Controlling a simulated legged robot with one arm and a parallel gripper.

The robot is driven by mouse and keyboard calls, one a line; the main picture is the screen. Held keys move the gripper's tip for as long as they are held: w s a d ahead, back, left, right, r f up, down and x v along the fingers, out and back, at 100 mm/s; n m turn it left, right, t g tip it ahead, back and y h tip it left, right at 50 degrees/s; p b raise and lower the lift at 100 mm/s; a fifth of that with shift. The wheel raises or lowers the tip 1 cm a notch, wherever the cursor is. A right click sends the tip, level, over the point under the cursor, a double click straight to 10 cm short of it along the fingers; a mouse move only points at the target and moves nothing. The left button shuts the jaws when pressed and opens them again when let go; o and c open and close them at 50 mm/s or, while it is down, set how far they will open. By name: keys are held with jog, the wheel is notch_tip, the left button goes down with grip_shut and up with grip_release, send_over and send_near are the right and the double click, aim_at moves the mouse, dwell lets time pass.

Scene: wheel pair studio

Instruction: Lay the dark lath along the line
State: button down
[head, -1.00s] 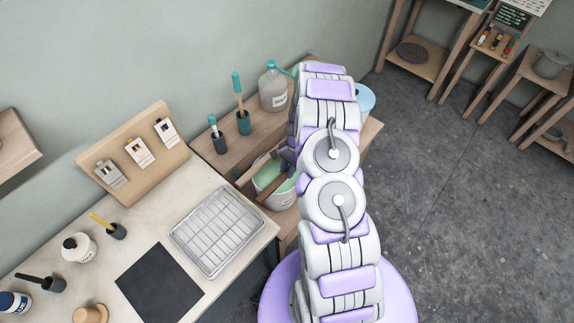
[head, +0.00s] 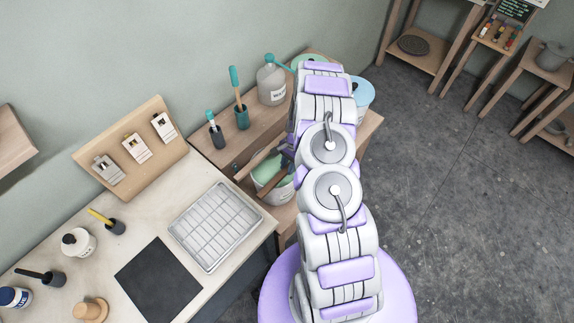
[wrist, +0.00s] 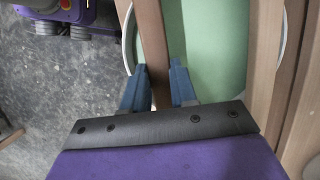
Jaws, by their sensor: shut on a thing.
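The dark lath (wrist: 151,48) is a brown wooden strip between the two blue fingers of my gripper (wrist: 158,88), which is shut on it. In the wrist view it runs up from the fingers, over the green inside of a round bucket (wrist: 210,45). In the head view a dark strip (head: 273,185) slants across the front of the bucket, and a lighter strip (head: 258,161) shows above it. My arm hides most of the gripper there. I cannot make out a line in either view.
A paler wooden strip (wrist: 265,65) crosses the bucket's right side. The wooden bench (head: 228,150) around the bucket carries a spray bottle (head: 271,84) and brush holders. The worktable at left holds a grey gridded tray (head: 215,226) and a black mat (head: 158,280).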

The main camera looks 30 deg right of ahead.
jog(key=shift+f, duration=0.4)
jog(key=c, duration=0.8)
grip_release()
jog(key=shift+a, duration=0.2)
jog(key=shift+d, duration=0.1)
jog(key=shift+p+v, duration=0.9)
jog(key=shift+v, duration=0.6)
jog(key=p+v, duration=0.1)
jog(key=v, duration=1.6)
